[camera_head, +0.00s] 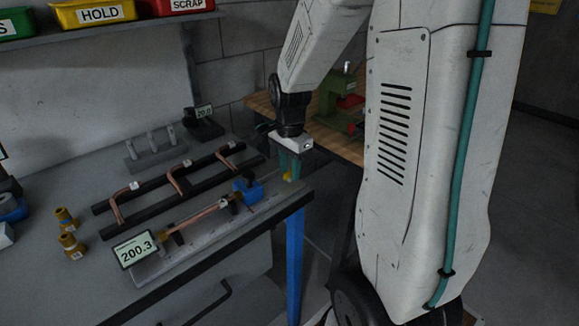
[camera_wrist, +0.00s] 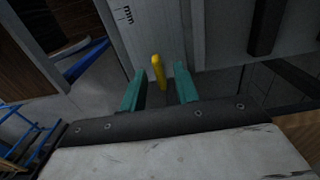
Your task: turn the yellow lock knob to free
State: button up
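The yellow lock knob (camera_wrist: 158,72) is a small upright-looking lever at the end of a grey rail with scale marks in the wrist view. In the head view the knob (camera_head: 287,177) shows as a small yellow patch at the right end of the measuring fixture (camera_head: 215,228), partly hidden by my fingers. My gripper (camera_wrist: 160,78) has two green fingers, one on each side of the knob, with a visible gap on both sides. It is open. In the head view my gripper (camera_head: 291,168) points down at the fixture's right end.
A blue clamp block (camera_head: 246,189) and a copper tube (camera_head: 194,218) sit on the fixture. A display (camera_head: 134,248) reads 200.3. A black rack (camera_head: 165,187) with bent copper tubes stands behind. A green and red machine (camera_head: 344,108) stands on a wooden bench at the back.

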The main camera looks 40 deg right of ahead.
grip_shut()
jog(key=shift+n, duration=0.4)
jog(key=n, duration=0.3)
jog(key=shift+n, duration=0.4)
jog(key=n, duration=0.4)
jog(key=shift+n, duration=0.3)
jog(key=n, duration=0.8)
jog(key=shift+n, duration=0.3)
jog(key=shift+w, duration=0.1)
